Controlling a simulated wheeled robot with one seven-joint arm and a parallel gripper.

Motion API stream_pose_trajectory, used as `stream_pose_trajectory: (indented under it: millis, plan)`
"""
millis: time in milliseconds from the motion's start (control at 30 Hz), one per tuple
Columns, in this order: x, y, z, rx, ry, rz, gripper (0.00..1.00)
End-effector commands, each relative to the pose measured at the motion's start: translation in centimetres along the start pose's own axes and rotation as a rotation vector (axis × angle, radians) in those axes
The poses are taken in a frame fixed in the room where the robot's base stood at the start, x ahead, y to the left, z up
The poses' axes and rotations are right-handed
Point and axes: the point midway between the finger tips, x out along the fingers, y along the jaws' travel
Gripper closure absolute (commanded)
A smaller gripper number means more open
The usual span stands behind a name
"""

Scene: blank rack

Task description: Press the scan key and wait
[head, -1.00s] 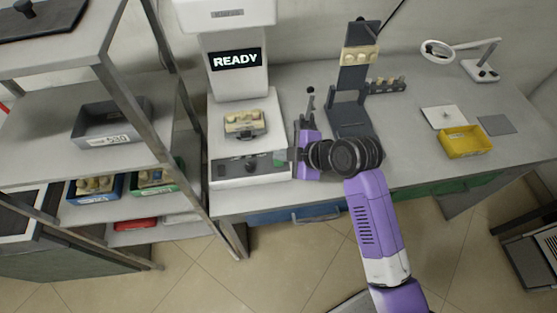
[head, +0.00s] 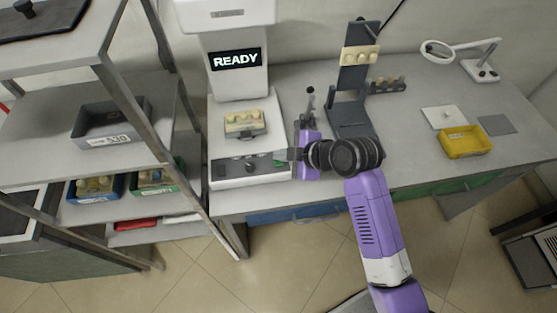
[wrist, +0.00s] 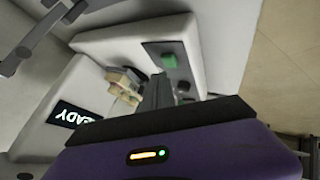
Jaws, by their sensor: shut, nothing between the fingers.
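The scanner (head: 228,85) is a white machine whose screen (head: 236,58) reads READY. On its front panel (head: 235,169), the green scan key (head: 279,163) sits at the right end, partly hidden by my gripper. The key also shows uncovered in the wrist view (wrist: 169,60). My gripper (head: 284,155) is shut and empty, its fingertips close to the key. In the wrist view my fingers (wrist: 158,92) point toward the panel, and a gap shows between them and the key. A beige blank (head: 244,121) with round bumps lies on the scanner's bed.
A dark stand (head: 350,110) holding a beige piece (head: 361,57) is behind my arm. A yellow tray (head: 465,142) and a magnifier lamp (head: 438,50) are on the right. A shelf rack with a grey bin (head: 108,125) stands on the left, its post near the scanner.

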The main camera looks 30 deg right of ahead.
Motion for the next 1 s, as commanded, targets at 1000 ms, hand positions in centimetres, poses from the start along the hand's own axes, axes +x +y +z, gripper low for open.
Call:
stream_pose_trajectory:
  millis: [1000]
  plan:
    - [0.8,-0.59,0.59,0.0,0.0,0.0,1.0]
